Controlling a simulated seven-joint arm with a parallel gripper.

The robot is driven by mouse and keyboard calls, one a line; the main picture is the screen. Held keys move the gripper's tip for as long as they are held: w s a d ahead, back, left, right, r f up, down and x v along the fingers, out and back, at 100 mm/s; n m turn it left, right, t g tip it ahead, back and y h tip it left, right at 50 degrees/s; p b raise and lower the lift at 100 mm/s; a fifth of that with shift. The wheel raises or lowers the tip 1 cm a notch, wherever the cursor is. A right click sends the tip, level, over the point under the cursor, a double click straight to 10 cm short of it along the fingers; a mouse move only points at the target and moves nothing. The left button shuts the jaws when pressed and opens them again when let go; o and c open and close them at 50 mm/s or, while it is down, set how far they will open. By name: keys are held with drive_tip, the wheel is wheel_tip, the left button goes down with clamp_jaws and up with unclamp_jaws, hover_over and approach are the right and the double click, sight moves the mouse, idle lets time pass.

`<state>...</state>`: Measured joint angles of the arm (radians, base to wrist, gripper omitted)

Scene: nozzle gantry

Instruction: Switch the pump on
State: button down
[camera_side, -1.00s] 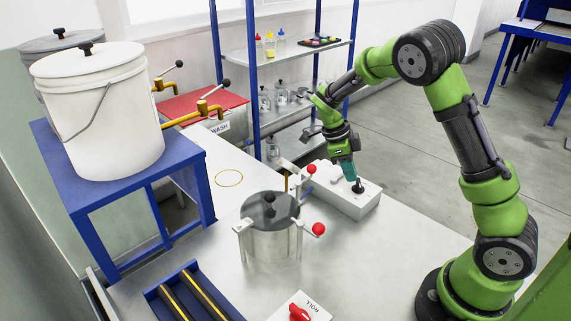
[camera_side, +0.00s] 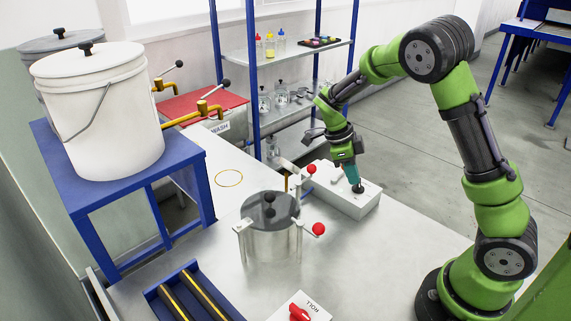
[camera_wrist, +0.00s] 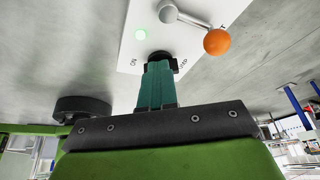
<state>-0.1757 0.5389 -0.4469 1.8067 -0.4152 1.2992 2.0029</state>
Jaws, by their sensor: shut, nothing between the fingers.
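A white pump box (camera_side: 340,203) stands on the steel bench in the side view, and its face shows in the wrist view (camera_wrist: 190,50). It has a black switch (camera_wrist: 159,58) with "ON" lettered beside it and a partly covered word. The switch's lower part is hidden by the fingers.
A lever with an orange ball (camera_wrist: 217,42) sits on the same box, close beside the switch. A lidded steel pot (camera_side: 270,232) with red-knobbed clamps (camera_side: 318,229) stands left of the box. A blue-posted shelf (camera_side: 285,50) rises behind.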

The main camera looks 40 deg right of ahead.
drive_tip(key=v, duration=1)
drive_tip(key=s+a+r+n+t+y, duration=0.2)
drive_tip(key=s+a+r+n+t, duration=0.2)
drive_tip(key=n, duration=0.8)
drive_tip(key=s+a+r+n+t+y, duration=0.2)
drive_tip(key=s+a+r+n+t, duration=0.2)
drive_tip(key=n, duration=0.9)
drive_tip(key=s+a+t, duration=0.2)
drive_tip(key=s+a, duration=0.2)
drive_tip(key=s, duration=0.2)
drive_tip(key=shift+s+a+n+t, duration=0.3)
drive_tip(key=shift+s+t, duration=0.1)
